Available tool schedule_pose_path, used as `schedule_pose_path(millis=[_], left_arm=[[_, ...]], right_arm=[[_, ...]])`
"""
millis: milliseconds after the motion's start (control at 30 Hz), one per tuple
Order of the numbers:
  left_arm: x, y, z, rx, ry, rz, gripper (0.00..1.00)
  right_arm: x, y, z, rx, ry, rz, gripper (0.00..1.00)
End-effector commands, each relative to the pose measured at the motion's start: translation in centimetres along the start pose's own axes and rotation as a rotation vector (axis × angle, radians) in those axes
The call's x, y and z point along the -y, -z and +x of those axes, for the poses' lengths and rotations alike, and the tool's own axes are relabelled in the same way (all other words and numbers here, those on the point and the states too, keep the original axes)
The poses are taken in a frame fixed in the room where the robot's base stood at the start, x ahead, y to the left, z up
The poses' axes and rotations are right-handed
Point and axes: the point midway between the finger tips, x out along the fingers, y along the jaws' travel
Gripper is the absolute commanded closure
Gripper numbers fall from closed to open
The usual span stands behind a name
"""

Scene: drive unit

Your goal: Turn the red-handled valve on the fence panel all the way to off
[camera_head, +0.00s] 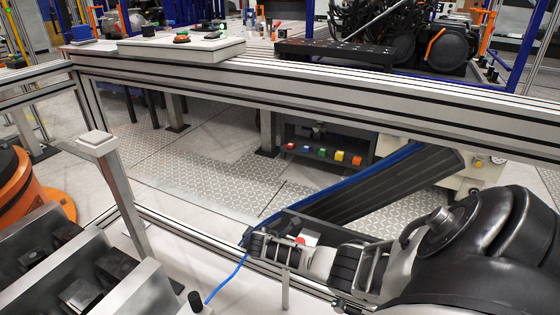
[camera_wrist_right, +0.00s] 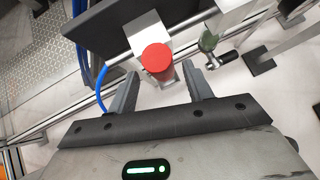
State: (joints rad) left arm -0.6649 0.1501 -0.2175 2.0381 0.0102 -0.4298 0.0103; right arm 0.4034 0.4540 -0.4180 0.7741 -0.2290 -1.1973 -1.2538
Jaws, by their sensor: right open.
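The red round valve handle (camera_wrist_right: 157,58) shows face-on in the right wrist view, in front of a metal bracket on a dark panel (camera_wrist_right: 110,28). My right gripper (camera_wrist_right: 160,72) is open, with one finger on each side below the handle; I cannot tell whether either touches it. In the head view my right gripper (camera_head: 275,248) reaches in from the right beside the low dark panel (camera_head: 385,185). A small red patch (camera_head: 301,240) shows there, mostly hidden by my gripper. My left gripper is not in view.
A blue hose (camera_wrist_right: 102,78) runs beside the left finger in the wrist view. In the head view a long aluminium-profile table (camera_head: 300,85) stands behind, and a metal post (camera_head: 120,185) is at left.

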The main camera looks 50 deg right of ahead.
Motion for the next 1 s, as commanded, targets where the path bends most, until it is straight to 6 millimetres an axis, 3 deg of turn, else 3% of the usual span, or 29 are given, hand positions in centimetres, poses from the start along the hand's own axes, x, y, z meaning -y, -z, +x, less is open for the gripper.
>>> schedule_pose_path(millis=[33,200,500,700,1000], left_arm=[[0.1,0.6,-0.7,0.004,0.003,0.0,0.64],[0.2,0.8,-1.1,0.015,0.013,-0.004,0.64],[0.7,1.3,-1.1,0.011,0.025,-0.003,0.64],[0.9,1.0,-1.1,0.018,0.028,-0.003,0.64],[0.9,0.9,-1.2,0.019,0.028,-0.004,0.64]], right_arm=[[0.0,-0.4,-1.8,-0.002,-0.004,-0.002,0.49],[-0.1,-0.3,-5.9,-0.002,-0.005,-0.002,0.49],[-0.1,-0.1,-11.1,-0.001,-0.003,-0.001,0.49],[0.0,0.0,-12.2,0.0,-0.002,-0.001,0.49],[0.0,0.0,-12.2,0.0,-0.002,-0.001,0.49]])
